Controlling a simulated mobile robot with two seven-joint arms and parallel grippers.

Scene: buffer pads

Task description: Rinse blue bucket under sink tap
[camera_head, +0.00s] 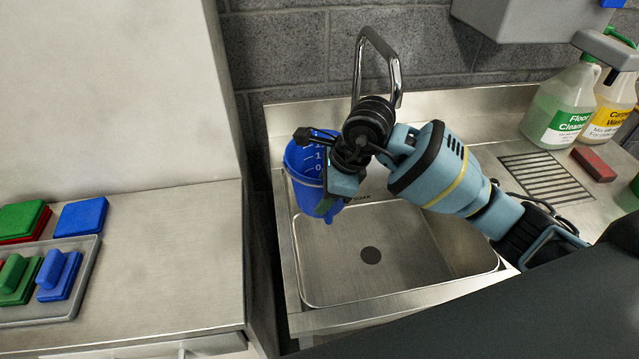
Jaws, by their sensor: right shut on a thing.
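The blue bucket (303,163) with white scale marks is tilted over the back left corner of the steel sink (420,291). My right gripper (343,172) is shut on the bucket and partly hides it. The tap (394,72), a bent chrome spout, rises behind my right wrist, which hides its lower part. No water stream is visible. The bucket is to the left of the spout's end. My left gripper is not in view.
Floor cleaner (563,105) and carpet wash (611,105) jugs stand at the right back, near a red block (594,164) and drain grate (546,178). Left, a counter (190,260) holds green and blue pads and a grey tray (85,290). A grey dispenser (530,18) overhangs the back.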

